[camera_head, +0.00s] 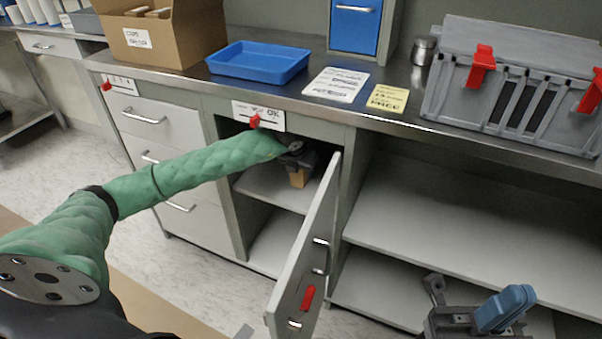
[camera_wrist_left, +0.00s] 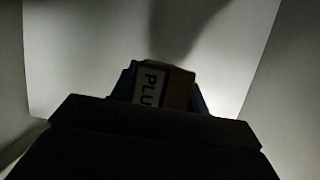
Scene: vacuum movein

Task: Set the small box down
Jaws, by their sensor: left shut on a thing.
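The small box (camera_head: 299,178) is tan cardboard and is inside the cabinet's open compartment, over the middle shelf (camera_head: 262,188). My left gripper (camera_head: 300,166) reaches in through the opening and is shut on it. In the left wrist view the box (camera_wrist_left: 152,84) shows a white label with "PLU" between the dark fingers. I cannot tell whether its underside touches the shelf. My right gripper (camera_head: 475,318) is at the bottom right, with a blue part on it; its jaw gap is not clear.
The cabinet door (camera_head: 308,250) stands open just right of my left gripper. Drawers (camera_head: 160,125) are on the left, open shelves (camera_head: 450,220) on the right. The counter above holds a blue tray (camera_head: 258,62), a carton (camera_head: 180,35) and a grey rack (camera_head: 510,85).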

